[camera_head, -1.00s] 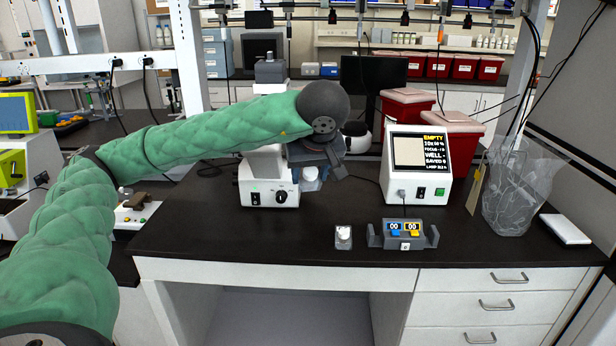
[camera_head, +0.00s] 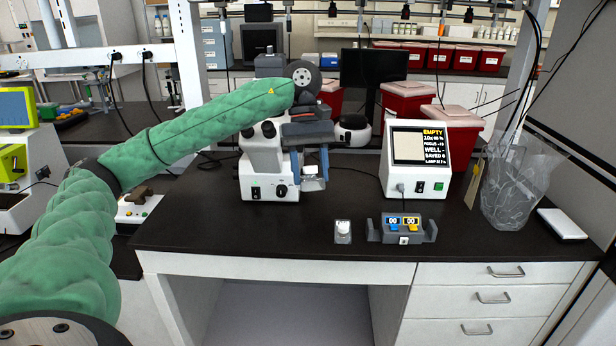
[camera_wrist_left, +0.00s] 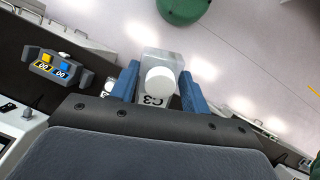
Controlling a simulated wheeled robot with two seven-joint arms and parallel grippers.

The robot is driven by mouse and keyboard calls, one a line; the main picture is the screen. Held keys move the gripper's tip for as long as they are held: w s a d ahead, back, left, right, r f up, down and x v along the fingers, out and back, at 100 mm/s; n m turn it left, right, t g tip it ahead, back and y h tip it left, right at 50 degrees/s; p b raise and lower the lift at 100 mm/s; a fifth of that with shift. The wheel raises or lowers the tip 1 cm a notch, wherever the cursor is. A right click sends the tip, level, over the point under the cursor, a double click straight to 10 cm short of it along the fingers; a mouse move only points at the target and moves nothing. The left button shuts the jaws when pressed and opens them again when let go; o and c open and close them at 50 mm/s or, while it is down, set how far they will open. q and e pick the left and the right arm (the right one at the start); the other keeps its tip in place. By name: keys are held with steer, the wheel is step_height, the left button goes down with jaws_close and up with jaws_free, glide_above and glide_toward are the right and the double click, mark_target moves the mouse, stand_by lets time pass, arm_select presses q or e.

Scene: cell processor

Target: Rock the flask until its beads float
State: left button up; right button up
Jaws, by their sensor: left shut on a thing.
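My left gripper (camera_head: 312,168) is shut on a clear flask (camera_head: 314,184) and holds it above the bench, in front of the microscope. In the left wrist view the flask (camera_wrist_left: 163,64) sits between the blue fingers (camera_wrist_left: 157,88). Its round white cap (camera_wrist_left: 160,81) faces the camera, and a label reading "C3" shows partly upside down. I cannot make out beads or liquid in it. My right gripper is not in view.
A small white-capped container (camera_head: 343,231) and a grey counter with two displays (camera_head: 403,230) stand near the bench's front edge. A monitor box reading "EMPTY" (camera_head: 417,160) and a clear bag (camera_head: 515,185) are to the right.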

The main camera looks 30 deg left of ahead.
arm_select(q)
steer(key=shift+g+h, duration=0.3)
steer(key=shift+g, duration=0.1)
steer(key=shift+f+b, duration=0.2)
steer(key=shift+b, duration=0.25)
steer(key=t+y+b, duration=0.2)
steer(key=b, duration=0.2)
steer(key=shift+d, duration=0.1)
steer(key=shift+r+t+y, duration=0.3)
steer(key=shift+t+y, duration=0.1)
steer(key=shift+f+t+y+p, duration=0.1)
steer(key=shift+t+y+p, duration=0.25)
steer(key=shift+t+y, duration=0.3)
